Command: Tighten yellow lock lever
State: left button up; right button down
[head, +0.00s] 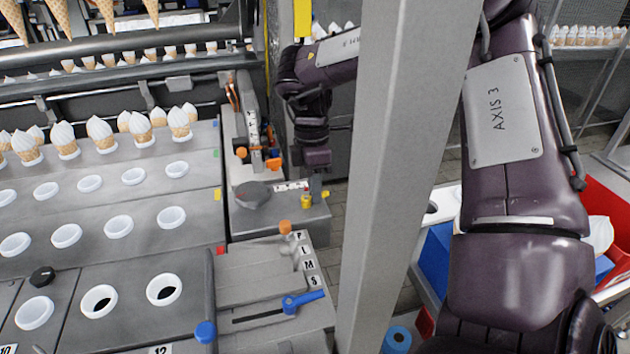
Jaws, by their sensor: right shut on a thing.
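The yellow lock lever (307,201) is a small yellow piece on the end of the grey block with a number scale, near the middle of the head view. My right gripper (312,184) points down from above, right over this lever. It is shut on the lever, though its fingers are small and hard to make out. My right arm comes in from the right and passes behind a grey post. My left gripper is not in view.
The grey post (405,170) stands close in front. Orange knobs (241,152) and a blue-handled lever (303,302) are near the scale block (270,218). Filled cones (102,132) stand in the tray at left. A red bin (610,205) is at right.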

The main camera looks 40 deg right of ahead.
jog(key=shift+w+r, duration=0.1)
jog(key=c, duration=1.5)
grip_release()
jog(key=shift+o, duration=0.2)
notch_tip(320, 180, up, 8)
jog(key=w, duration=0.1)
jog(key=shift+d+f, duration=0.25)
jog(key=shift+d, duration=0.2)
jog(key=shift+w+r, duration=0.1)
